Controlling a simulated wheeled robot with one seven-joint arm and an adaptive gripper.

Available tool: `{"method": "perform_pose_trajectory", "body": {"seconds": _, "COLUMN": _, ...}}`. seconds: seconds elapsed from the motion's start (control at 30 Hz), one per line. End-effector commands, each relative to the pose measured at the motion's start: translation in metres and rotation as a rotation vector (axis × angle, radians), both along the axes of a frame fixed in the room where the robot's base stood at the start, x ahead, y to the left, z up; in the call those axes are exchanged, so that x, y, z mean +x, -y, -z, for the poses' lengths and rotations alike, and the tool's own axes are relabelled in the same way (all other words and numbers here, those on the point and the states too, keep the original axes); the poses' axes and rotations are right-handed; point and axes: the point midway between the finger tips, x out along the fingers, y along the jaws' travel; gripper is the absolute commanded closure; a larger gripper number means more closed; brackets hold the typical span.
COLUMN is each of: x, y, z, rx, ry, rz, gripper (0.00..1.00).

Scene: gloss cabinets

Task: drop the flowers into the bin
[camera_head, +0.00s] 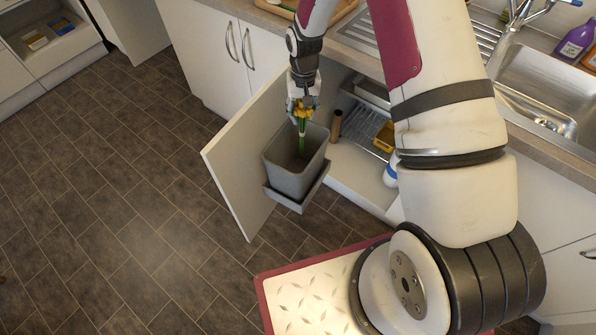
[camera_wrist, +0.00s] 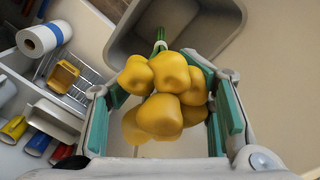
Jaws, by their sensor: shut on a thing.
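The flowers (camera_wrist: 163,75) are a bunch of rounded yellow blooms on green stems. My gripper (camera_head: 302,103) is shut on them and points down, with its fingers on both sides of the blooms in the wrist view. In the head view the green stems (camera_head: 302,127) hang down over the opening of the bin. The bin (camera_head: 291,182) is a grey open-topped container mounted on the inner side of an open cabinet door. In the wrist view the bin (camera_wrist: 122,42) lies beyond the blooms. Its bottom is partly hidden.
The open cabinet door (camera_head: 232,165) stands left of the bin. Inside the cabinet are a wire rack (camera_head: 362,130), a yellow container (camera_head: 385,137) and a brown cylinder (camera_head: 336,124). The counter with the sink (camera_head: 550,85) is at the right. Tiled floor (camera_head: 110,190) is clear at left.

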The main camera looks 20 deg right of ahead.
Motion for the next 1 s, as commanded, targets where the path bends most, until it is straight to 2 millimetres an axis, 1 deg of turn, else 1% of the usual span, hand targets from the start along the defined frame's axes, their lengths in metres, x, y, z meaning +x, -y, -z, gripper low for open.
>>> {"method": "perform_pose_trajectory", "body": {"seconds": 0.17, "x": 0.000, "y": 0.000, "z": 0.010, "rx": 0.000, "ry": 0.000, "rz": 0.000, "gripper": 0.85}}
{"method": "perform_pose_trajectory", "body": {"seconds": 0.5, "x": 0.000, "y": 0.000, "z": 0.046, "rx": 0.000, "ry": -0.002, "rz": 0.000, "gripper": 0.85}}
{"method": "perform_pose_trajectory", "body": {"seconds": 0.6, "x": 0.001, "y": 0.000, "z": 0.054, "rx": 0.000, "ry": 0.000, "rz": 0.000, "gripper": 0.85}}
{"method": "perform_pose_trajectory", "body": {"seconds": 0.73, "x": 0.000, "y": 0.000, "z": 0.059, "rx": 0.000, "ry": 0.000, "rz": 0.000, "gripper": 0.85}}
{"method": "perform_pose_trajectory", "body": {"seconds": 0.97, "x": 0.000, "y": 0.000, "z": 0.059, "rx": 0.000, "ry": 0.000, "rz": 0.000, "gripper": 0.85}}
{"method": "perform_pose_trajectory", "body": {"seconds": 1.0, "x": 0.000, "y": 0.000, "z": 0.059, "rx": 0.000, "ry": 0.000, "rz": 0.000, "gripper": 0.48}}
